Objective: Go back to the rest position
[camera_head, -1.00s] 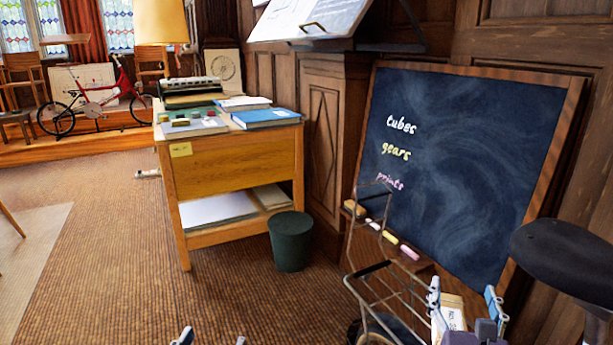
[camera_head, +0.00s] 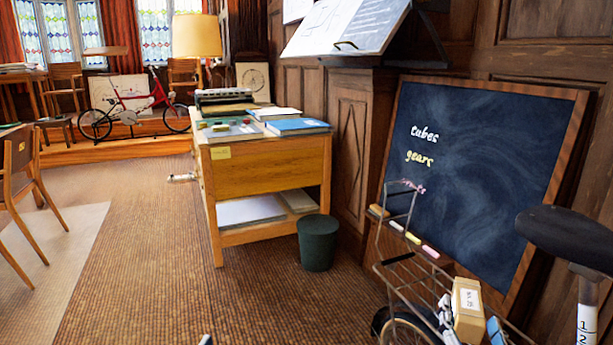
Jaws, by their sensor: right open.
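My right gripper (camera_head: 472,327) is low at the right of the head view, over the wire basket of a bicycle (camera_head: 405,272). A small tan box (camera_head: 467,308) with a white label sits in the basket, close to those fingers. I cannot tell whether they touch it. Of my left gripper (camera_head: 205,340), only a small tip shows at the bottom edge. Its opening cannot be seen.
A chalkboard (camera_head: 480,165) leans on the panelled wall behind the bicycle, with a black saddle (camera_head: 566,240) at right. A wooden desk (camera_head: 265,172) and a dark green bin (camera_head: 318,243) stand mid-view. A chair (camera_head: 22,190) is at left. The carpet in front is clear.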

